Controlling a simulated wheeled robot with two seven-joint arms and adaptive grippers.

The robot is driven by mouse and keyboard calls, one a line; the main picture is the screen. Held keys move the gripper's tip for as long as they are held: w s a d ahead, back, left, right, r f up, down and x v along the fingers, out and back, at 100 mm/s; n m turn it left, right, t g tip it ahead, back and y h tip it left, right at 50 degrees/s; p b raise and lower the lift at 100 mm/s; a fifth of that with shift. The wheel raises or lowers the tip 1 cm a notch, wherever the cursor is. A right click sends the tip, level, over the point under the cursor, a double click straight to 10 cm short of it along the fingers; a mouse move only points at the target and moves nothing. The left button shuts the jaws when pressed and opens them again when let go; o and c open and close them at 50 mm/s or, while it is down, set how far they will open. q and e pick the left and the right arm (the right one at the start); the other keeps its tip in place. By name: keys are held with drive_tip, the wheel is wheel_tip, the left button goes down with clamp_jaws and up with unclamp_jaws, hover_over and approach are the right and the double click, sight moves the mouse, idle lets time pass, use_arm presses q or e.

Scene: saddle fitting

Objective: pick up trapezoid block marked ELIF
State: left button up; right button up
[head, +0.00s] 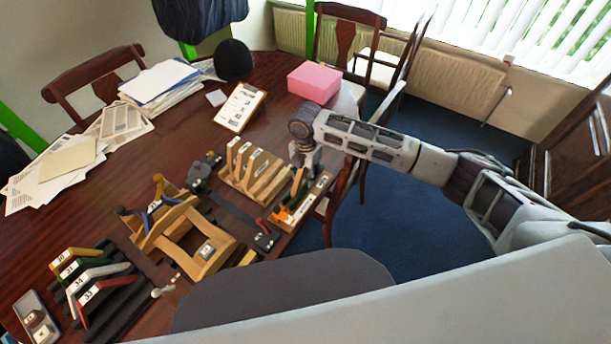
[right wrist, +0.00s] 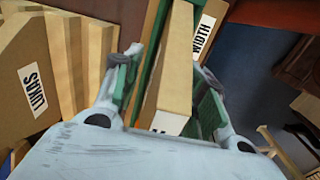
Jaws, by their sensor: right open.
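No label reading ELIF can be made out. A pale wooden block (right wrist: 176,60) stands between the two fingers of my right gripper (right wrist: 166,72) in the right wrist view. A white label at its near end is mostly hidden by the gripper. The fingers are open, one on each side; whether they touch it I cannot tell.
A wooden saddle frame (head: 190,235) stands left of the blocks. A rack of numbered coloured pieces (head: 85,280) is at the lower left. A clipboard (head: 240,107), pink box (head: 314,82) and papers (head: 160,82) lie farther back. Chairs stand beyond the table's right edge.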

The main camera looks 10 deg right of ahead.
drive_tip(key=c, duration=0.9)
drive_tip(key=shift+r, duration=0.15)
clamp_jaws()
drive_tip(key=shift+w+r, duration=0.1)
drive_tip(key=shift+r, duration=0.45)
wheel_tip(320, 180, up, 8)
drive_tip(key=shift+r, duration=0.35)
use_arm(q)
drive_tip(key=shift+w+d, duration=0.25)
drive_tip(key=shift+d, duration=0.25)
